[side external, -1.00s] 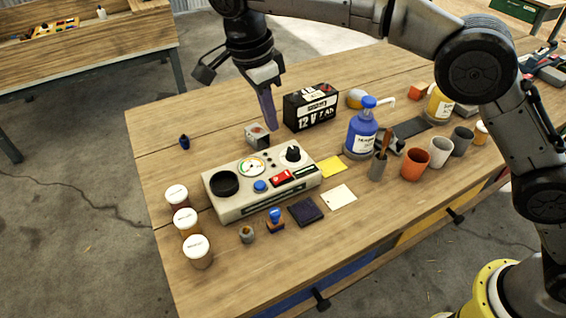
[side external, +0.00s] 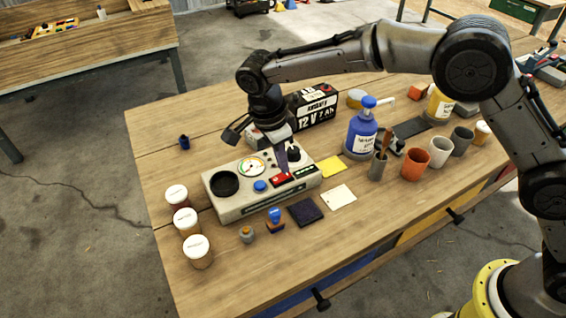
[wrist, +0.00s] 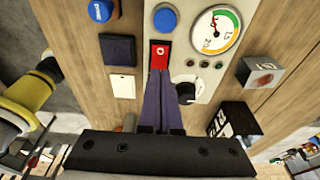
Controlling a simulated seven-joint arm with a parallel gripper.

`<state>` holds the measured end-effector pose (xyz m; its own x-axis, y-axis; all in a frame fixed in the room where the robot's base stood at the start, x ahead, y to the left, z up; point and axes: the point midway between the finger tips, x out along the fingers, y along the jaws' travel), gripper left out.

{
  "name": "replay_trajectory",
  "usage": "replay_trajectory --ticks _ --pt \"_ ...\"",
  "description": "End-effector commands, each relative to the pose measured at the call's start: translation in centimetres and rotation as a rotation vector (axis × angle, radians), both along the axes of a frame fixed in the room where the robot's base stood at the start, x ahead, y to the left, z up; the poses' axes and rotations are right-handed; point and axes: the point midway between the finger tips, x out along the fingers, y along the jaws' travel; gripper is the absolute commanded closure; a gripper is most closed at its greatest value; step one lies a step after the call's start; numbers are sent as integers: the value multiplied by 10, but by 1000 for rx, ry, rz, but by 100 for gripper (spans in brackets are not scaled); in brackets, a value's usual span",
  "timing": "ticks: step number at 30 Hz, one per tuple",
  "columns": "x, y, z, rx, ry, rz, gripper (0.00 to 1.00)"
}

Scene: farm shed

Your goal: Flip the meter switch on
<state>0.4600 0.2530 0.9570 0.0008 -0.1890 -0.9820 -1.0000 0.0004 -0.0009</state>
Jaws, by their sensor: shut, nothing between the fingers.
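The beige meter box (side external: 235,208) lies on the wooden table, with a dial gauge (side external: 252,167), a blue button (side external: 260,186), a black knob (side external: 293,154) and a red rocker switch (side external: 281,180). The red switch also shows in the wrist view (wrist: 159,57), with a white mark on it. My gripper (side external: 285,172) is shut and empty, pointing down with its fingertips at the switch. In the wrist view the fingertips (wrist: 158,72) overlap the near end of the switch. I cannot tell whether they touch it or which way the rocker is tilted.
A black 12 V battery (side external: 318,107) stands behind the box and a blue bottle (side external: 361,135) to its right. Several white-lidded jars (side external: 186,221) line the left. A blue-handled stamp (side external: 275,218) and a dark pad (side external: 305,211) lie in front.

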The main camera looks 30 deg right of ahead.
Motion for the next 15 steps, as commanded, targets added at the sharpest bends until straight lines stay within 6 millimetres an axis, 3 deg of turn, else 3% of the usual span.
replay_trajectory --ticks 5,15 --pt "0 -2 -10 0 0 0 100" --pt "0 -2 -11 1 0 0 100"
